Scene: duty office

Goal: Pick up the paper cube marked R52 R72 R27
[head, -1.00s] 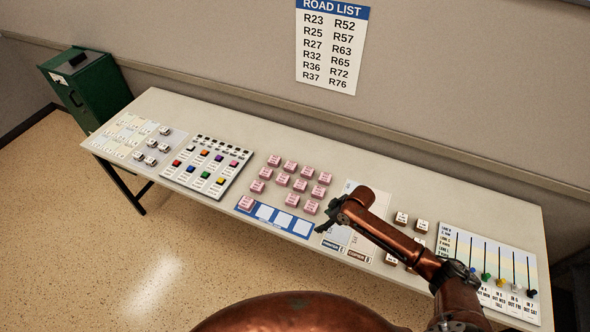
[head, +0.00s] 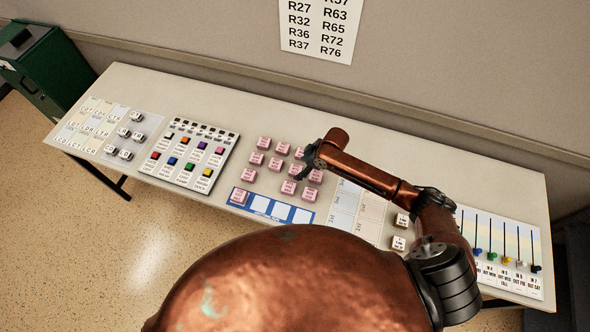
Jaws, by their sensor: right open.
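Several pink paper cubes (head: 264,143) stand in loose rows near the middle of the long table (head: 222,102). Their printed marks are too small to read, so I cannot tell which one is R52 R72 R27. One pink cube (head: 239,196) sits at the left end of a blue strip with white squares (head: 281,211). My right gripper (head: 304,165) is open over the right side of the pink group, close to the cubes at the right (head: 315,176). It partly hides some cubes; I cannot tell whether it touches any. My left gripper is not in view.
Left of the cubes lies a board with coloured blocks (head: 187,155), then small white-topped blocks (head: 124,132). To the right are a printed sheet (head: 358,210), more pale cubes (head: 399,243) and a slider panel (head: 503,252). A road list (head: 318,30) hangs on the wall.

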